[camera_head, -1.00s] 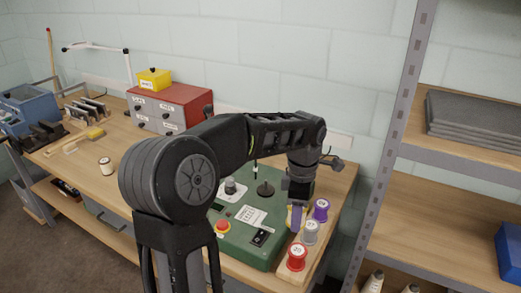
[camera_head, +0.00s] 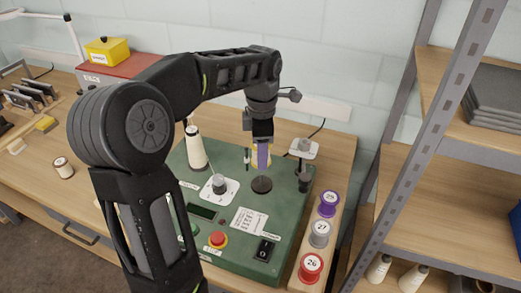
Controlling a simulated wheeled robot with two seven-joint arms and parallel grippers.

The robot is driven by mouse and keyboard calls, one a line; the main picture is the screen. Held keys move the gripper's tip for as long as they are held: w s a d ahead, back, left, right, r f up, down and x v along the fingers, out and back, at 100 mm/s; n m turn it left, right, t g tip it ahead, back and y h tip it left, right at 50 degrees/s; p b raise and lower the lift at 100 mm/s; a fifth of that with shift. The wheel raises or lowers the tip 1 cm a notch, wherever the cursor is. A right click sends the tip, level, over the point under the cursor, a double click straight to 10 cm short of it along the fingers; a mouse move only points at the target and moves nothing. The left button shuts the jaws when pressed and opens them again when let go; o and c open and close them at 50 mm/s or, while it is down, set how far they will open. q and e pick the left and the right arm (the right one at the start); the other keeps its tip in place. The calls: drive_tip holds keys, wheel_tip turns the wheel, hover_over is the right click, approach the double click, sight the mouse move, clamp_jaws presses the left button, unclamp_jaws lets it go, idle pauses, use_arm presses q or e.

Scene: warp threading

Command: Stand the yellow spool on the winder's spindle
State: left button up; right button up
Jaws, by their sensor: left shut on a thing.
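My left gripper (camera_head: 262,164) points down over the green winder (camera_head: 205,258), shut on the yellow spool (camera_head: 269,158). One finger hides most of the spool, so only thin yellow edges show beside it. Below it is the dark round disc (camera_head: 261,185) at the spindle's place on the winder. The spindle itself is hidden behind the gripper and spool. The spool looks upright; I cannot tell whether it touches the spindle or disc. My right gripper is out of view.
A wooden rack on the right holds purple (camera_head: 328,204), grey (camera_head: 319,234) and red (camera_head: 311,267) spools. A cream thread cone (camera_head: 195,148) stands at the winder's back left. A guide post (camera_head: 304,150) stands right of the gripper. A metal shelf (camera_head: 440,150) is farther right.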

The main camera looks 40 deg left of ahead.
sight(262, 176)
use_arm(q)
drive_tip(key=shift+f, duration=0.15)
drive_tip(key=shift+f+b, duration=2.8)
drive_tip(key=shift+f, duration=0.85)
drive_tip(key=shift+f+b, duration=0.5)
drive_tip(key=shift+f, duration=0.2)
drive_tip(key=o, duration=1.4)
drive_tip(key=shift+r, duration=3.95)
